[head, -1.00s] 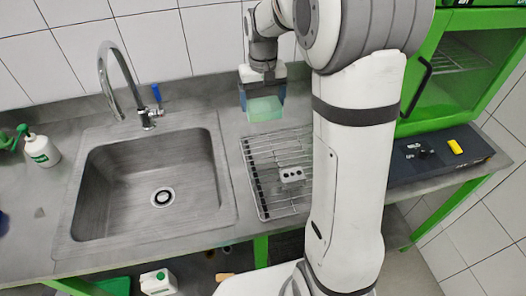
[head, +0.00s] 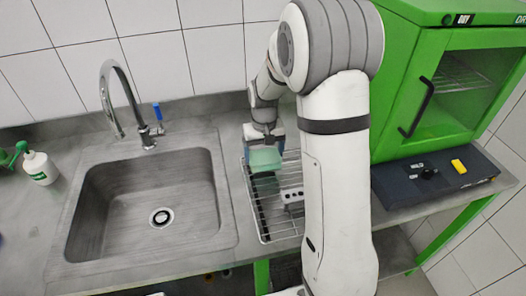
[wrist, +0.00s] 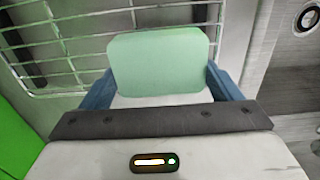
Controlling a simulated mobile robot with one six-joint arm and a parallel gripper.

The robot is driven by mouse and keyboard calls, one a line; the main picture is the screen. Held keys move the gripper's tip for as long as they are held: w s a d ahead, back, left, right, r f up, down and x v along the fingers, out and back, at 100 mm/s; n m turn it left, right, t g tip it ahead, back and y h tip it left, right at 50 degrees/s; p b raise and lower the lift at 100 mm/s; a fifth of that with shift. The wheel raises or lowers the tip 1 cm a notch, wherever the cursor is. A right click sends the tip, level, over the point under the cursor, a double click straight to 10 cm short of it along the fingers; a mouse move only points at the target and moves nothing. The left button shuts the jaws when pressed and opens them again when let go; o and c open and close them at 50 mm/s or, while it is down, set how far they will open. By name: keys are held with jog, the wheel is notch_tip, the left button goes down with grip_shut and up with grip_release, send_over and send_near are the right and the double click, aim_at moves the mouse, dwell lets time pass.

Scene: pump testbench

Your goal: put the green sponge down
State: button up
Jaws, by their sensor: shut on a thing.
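The green sponge (head: 265,160) is a pale green block held in my gripper (head: 264,150) over the back part of the wire drying rack (head: 262,218). In the wrist view the sponge (wrist: 160,62) sits between the two blue fingers of my gripper (wrist: 162,85), and both fingers press on its sides. The rack's bars (wrist: 60,47) show beyond and to the left of the sponge. Whether the sponge touches the rack is not clear.
A small grey block with holes (head: 292,197) stands on the rack, partly hidden by my arm. The sink (head: 150,205) with its faucet (head: 118,95) is left of the rack. A green cabinet (head: 440,85) and a dark panel (head: 435,178) are at right. A white bottle (head: 40,168) stands far left.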

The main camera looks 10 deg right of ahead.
aim_at(264, 154)
jog(key=shift+f, duration=0.2)
jog(key=o, duration=0.9)
notch_tip(264, 154, up, 12)
jog(key=s+t, duration=0.1)
jog(key=s, duration=0.7)
jog(key=s+r+t, duration=0.1)
jog(key=s, duration=0.7)
jog(key=s+r+t, duration=0.1)
jog(key=s, duration=0.7)
jog(key=shift+a+b, duration=0.1)
jog(key=shift+b, duration=0.2)
